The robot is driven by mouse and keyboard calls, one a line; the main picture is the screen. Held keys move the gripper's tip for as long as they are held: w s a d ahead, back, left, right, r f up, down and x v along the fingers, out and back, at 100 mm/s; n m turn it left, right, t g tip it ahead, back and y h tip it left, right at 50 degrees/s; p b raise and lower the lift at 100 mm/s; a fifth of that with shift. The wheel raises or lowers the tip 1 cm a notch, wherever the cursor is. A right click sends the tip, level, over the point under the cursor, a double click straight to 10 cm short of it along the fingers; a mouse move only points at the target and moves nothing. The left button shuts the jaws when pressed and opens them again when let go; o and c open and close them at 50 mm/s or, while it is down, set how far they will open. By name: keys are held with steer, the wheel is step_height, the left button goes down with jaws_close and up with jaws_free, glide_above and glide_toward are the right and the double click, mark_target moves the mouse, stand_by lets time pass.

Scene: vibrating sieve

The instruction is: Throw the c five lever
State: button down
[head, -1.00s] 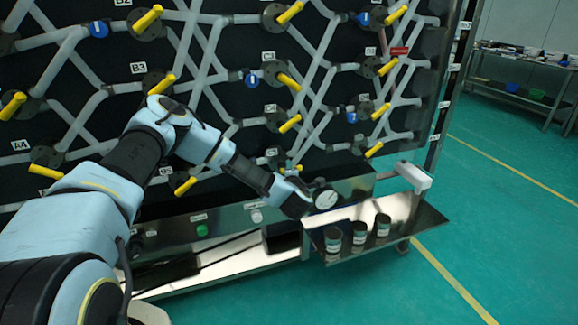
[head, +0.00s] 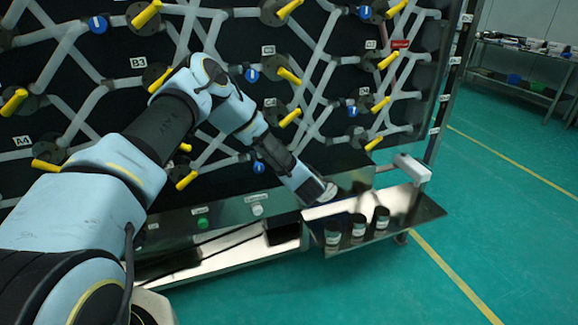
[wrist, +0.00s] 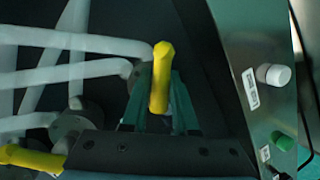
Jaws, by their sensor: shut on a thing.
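A yellow lever (wrist: 160,78) stands between the fingers of my gripper (wrist: 159,88) in the wrist view. The gripper is shut on it, with a green finger on each side and the lever's rounded end showing above. No label shows beside this lever, so I cannot read its name. In the head view my forearm and wrist reach down to the lower right of the valve board and hide the gripper and the held lever.
White pipes and several other yellow levers (head: 186,180) cover the dark board. A steel strip below carries a green button (head: 203,223) and a white knob (head: 257,210). Dark jars (head: 358,229) stand on a shelf (head: 420,215) at right.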

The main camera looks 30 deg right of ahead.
steer(key=shift+a+f, duration=0.2)
steer(key=shift+a, duration=0.1)
steer(key=c, duration=0.7)
jaws_free()
steer(key=shift+w+r, duration=0.1)
steer(key=shift+r, duration=0.05)
steer(key=shift+c, duration=0.2)
steer(key=shift+d, duration=0.1)
steer(key=b+v, duration=0.2)
steer(key=v, duration=0.9)
steer(key=shift+w, duration=0.1)
